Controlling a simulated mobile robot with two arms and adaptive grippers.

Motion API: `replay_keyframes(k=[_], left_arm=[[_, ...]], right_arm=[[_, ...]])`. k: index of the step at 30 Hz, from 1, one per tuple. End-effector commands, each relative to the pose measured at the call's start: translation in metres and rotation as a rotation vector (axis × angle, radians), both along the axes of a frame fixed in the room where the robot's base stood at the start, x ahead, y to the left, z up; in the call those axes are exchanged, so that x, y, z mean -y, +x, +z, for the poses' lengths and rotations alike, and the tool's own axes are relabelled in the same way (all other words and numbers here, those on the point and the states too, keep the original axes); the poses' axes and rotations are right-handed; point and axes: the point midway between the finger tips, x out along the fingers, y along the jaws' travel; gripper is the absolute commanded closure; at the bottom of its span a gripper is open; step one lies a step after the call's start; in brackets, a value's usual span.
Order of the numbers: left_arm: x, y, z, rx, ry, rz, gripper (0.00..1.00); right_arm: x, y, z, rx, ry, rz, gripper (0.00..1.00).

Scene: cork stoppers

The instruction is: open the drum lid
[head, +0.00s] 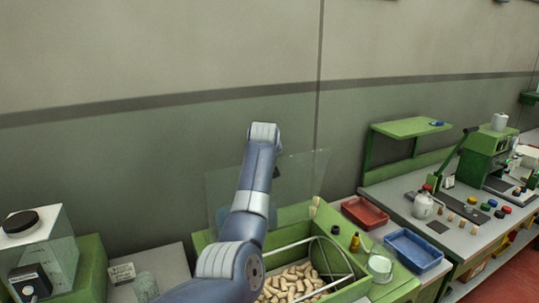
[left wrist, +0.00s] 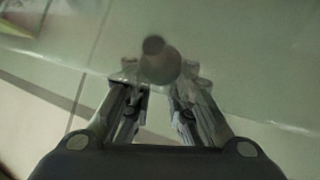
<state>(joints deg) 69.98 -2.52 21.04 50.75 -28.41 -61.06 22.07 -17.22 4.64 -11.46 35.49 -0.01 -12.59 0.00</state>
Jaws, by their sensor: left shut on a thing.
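A green open-topped housing (head: 318,213) holds the drum, whose pale curved rim (head: 338,247) shows with many corks (head: 290,283) inside. A clear lid panel (head: 306,172) stands raised and tilted above the back of it, and the opening shows at the front. In the left wrist view, my left gripper (left wrist: 158,82) is shut on a dark round knob (left wrist: 155,58) against the clear panel. In the head view my arm crosses in front of the housing and lid and hides most of the gripper. My right gripper is in neither view.
A red tray (head: 347,212), a blue tray (head: 431,261), a small amber bottle (head: 355,242) and a glass jar (head: 380,267) stand right of the drum. A clear box with a black cap (head: 20,222) stands at the left. The wall is close behind.

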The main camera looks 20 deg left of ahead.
Motion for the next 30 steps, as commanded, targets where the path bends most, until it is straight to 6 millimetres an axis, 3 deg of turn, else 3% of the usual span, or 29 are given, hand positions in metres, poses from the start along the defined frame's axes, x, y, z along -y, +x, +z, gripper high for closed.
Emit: replay_keyframes(k=[1, 10, 11, 12, 15, 30], left_arm=[[-0.0063, -0.0041, -0.0158, -0.032, 0.001, 0.009, 1.00], [-0.0063, -0.0041, -0.0159, -0.032, 0.001, 0.009, 1.00], [-0.0063, -0.0041, -0.0159, -0.032, 0.001, 0.009, 0.82], [-0.0064, -0.0041, -0.0160, -0.032, 0.001, 0.010, 0.73], [-0.0057, -0.0039, -0.0157, -0.031, 0.001, 0.008, 0.56], [-0.0049, -0.0039, -0.0119, -0.027, 0.000, 0.007, 0.56]], right_arm=[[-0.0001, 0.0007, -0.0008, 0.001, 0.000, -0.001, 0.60], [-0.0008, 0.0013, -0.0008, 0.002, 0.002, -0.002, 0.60], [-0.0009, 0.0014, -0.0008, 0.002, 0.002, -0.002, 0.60], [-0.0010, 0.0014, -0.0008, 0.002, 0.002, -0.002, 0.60], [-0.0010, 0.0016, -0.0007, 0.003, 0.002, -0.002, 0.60], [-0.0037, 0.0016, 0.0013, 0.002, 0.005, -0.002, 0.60]])
